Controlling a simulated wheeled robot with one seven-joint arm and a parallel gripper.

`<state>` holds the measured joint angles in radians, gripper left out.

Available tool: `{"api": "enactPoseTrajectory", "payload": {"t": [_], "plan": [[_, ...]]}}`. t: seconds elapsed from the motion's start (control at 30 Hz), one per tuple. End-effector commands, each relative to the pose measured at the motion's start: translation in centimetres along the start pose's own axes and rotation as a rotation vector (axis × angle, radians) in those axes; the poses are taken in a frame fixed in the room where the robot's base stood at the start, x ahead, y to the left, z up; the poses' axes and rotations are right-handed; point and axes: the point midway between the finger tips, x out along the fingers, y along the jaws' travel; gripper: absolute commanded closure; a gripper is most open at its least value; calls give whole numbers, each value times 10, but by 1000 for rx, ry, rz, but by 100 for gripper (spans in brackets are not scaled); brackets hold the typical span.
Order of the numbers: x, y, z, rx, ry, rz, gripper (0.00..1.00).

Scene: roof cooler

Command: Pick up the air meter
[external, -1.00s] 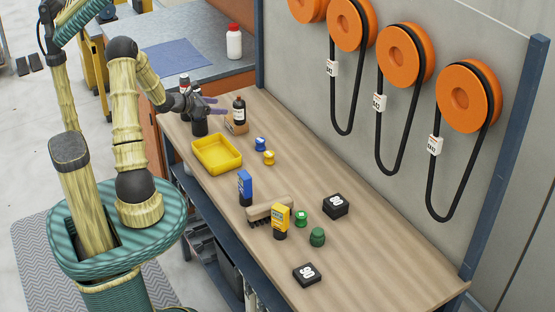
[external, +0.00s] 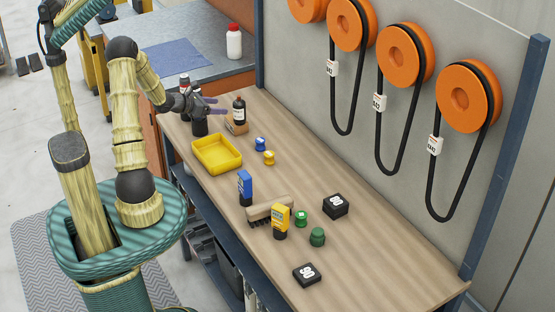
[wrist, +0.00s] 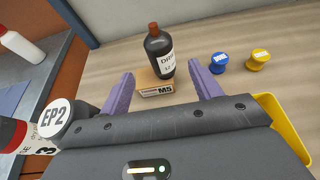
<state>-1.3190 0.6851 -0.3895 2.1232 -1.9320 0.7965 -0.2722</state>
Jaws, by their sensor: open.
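A blue handheld device (external: 245,188) and a yellow handheld device (external: 281,220) stand upright mid-bench in the external view. Both look like meters; I cannot read their labels to tell which is the air meter. Neither shows in the wrist view. My gripper (external: 213,104) is at the far left end of the bench, well away from both. In the wrist view my gripper (wrist: 161,72) has its purple fingers spread wide with nothing held.
A yellow tray (external: 230,166) lies near my gripper. A blue spool (external: 260,144) and a yellow spool (external: 269,158) sit beside it. A brush (external: 262,209) lies against the meters. Orange reels (external: 468,93) hang on the wall.

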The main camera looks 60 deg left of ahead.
Motion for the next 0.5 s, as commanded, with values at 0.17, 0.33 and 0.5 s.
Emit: {"api": "enactPoseTrajectory", "payload": {"t": [0.17, 0.33, 0.5], "plan": [[1, -4, -1, 12, 1, -18, 36], [4, -28, -7, 86, 2, -131, 36], [0, -79, -24, 219, 1, -370, 36]]}}
